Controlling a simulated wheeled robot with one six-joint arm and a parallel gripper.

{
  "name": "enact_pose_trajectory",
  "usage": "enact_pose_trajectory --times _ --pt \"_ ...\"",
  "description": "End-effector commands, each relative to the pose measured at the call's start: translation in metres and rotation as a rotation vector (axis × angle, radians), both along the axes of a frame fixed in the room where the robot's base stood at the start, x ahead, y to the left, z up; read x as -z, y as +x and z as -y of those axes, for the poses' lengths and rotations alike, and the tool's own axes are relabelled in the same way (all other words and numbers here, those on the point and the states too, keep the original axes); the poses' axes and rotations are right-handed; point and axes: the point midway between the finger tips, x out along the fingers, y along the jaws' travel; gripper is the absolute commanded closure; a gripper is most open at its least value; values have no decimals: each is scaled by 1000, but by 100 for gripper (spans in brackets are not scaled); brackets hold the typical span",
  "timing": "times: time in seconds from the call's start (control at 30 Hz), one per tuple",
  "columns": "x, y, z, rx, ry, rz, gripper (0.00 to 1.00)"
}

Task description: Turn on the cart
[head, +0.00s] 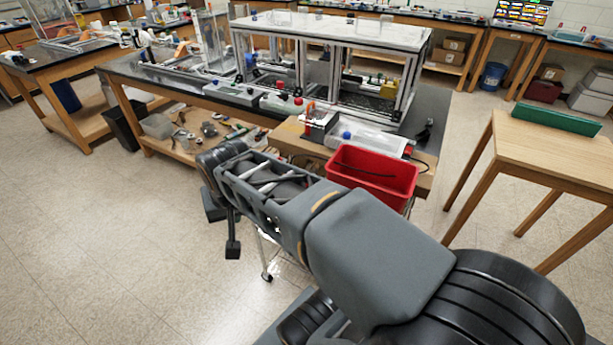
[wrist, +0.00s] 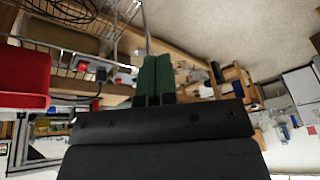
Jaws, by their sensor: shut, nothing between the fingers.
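The cart (head: 285,141) stands in front of the black-topped bench, with a wooden top and thin metal legs on casters. On it are a red bin (head: 372,176), a grey-white box with a blue knob (head: 367,140), and a small dark and white device (head: 318,123). I cannot tell which part is its switch. My gripper (head: 232,250) hangs in front and left of the cart, apart from it. In the wrist view, its green fingers (wrist: 155,75) are together and empty. That view shows wire racking (wrist: 60,55) and the red bin (wrist: 22,85). My arm hides much of the cart's lower front.
Behind the cart, a framed enclosure (head: 330,30) and control boxes with red knobs (head: 283,103) stand on the bench. A wooden table (head: 560,150) with a green item (head: 558,118) is at the right. The floor at the left is clear.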

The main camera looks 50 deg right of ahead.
Motion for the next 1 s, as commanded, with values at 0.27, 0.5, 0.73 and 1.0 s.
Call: enact_pose_trajectory --times 0.27,0.5,0.73,1.0 --pt "-4 55 108 1049 189 38 100" --pt "3 71 203 1833 309 149 100" --pt "10 69 258 2263 370 249 100" --pt "11 66 274 2394 389 287 100"
